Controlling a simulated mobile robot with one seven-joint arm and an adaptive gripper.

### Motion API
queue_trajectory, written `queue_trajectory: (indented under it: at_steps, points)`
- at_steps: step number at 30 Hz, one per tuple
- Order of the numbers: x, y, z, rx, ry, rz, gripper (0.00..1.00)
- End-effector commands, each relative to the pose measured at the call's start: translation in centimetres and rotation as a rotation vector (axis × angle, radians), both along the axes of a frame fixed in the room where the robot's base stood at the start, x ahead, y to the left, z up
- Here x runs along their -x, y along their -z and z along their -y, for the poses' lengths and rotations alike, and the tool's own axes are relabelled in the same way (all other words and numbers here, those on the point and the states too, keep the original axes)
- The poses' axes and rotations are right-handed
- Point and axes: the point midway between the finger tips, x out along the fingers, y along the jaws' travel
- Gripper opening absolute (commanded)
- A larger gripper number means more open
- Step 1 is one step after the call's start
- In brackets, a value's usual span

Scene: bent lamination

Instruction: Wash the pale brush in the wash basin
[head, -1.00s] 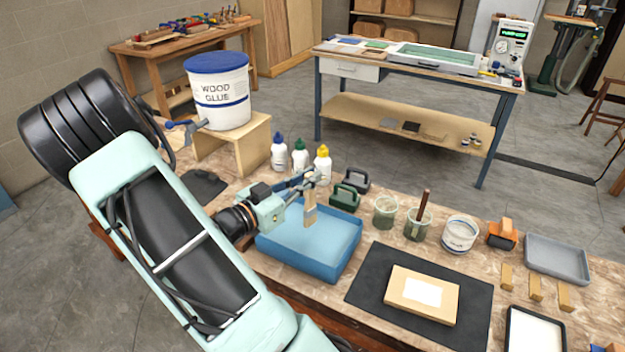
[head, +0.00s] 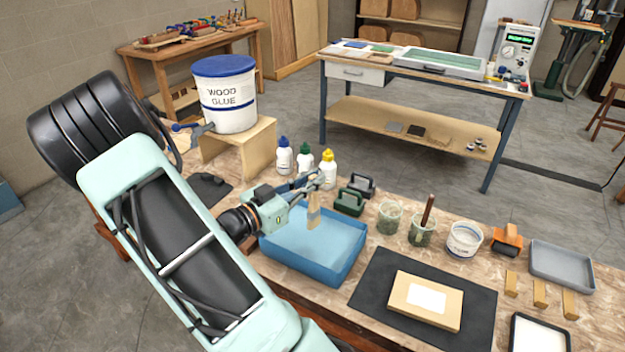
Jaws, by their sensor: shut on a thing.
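The wash basin (head: 355,262) is a blue rectangular tub of blue water on the workbench. My gripper (head: 316,186) is shut on the pale brush (head: 314,212) and holds it over the basin. The brush hangs about upright with its tan bristle end down. I cannot tell from this angle whether the bristle tip touches the water. Its handle is mostly hidden by the gripper fingers.
Several glue bottles (head: 327,170) and two dark clamp-like blocks (head: 349,201) stand behind the basin. Glass jars (head: 389,217) stand to its right, one holding a dark brush. A black mat (head: 365,284) with a board (head: 425,300) lies right of the basin. A glue bucket (head: 225,95) stands at left.

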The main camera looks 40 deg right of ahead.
Motion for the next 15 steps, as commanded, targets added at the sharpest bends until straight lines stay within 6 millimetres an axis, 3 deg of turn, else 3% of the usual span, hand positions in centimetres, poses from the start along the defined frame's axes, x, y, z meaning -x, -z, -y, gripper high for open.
queue_trajectory:
  at_steps: [8, 15]
  points:
    - [0.0, -0.3, 0.0, 0.000, 0.000, 0.000, 0.00]
    - [0.0, -2.5, 0.0, 0.000, 0.000, 0.001, 0.00]
